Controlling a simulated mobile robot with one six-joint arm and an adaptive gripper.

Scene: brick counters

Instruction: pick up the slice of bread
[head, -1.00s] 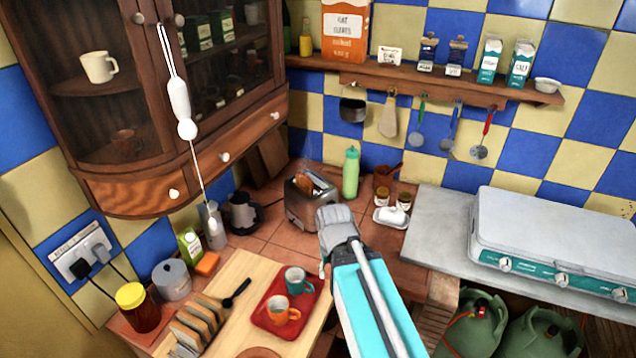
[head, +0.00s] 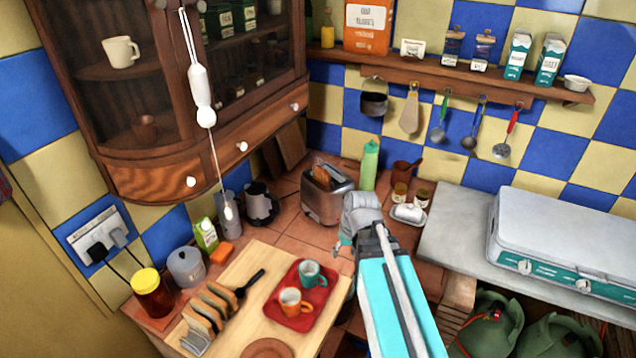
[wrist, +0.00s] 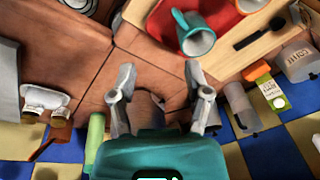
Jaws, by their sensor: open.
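A slice of bread (head: 321,174) stands in a slot of the metal toaster (head: 325,203) on the tiled counter in the head view. More slices of bread stand in a rack (head: 209,306) on the wooden board. My gripper (wrist: 160,82) is open in the wrist view, its two fingers apart. A small brownish shape (wrist: 149,104) shows between them; I cannot tell whether it is bread. In the head view my gripper is just right of and nearer than the toaster, its fingers mostly hidden by my arm.
A red tray (head: 310,318) with two mugs lies on the wooden board (head: 246,338). A green bottle (head: 369,165) stands behind the toaster and a dark kettle (head: 260,204) left of it. The wall cabinet (head: 160,150) hangs at left, a grey stove (head: 570,240) at right.

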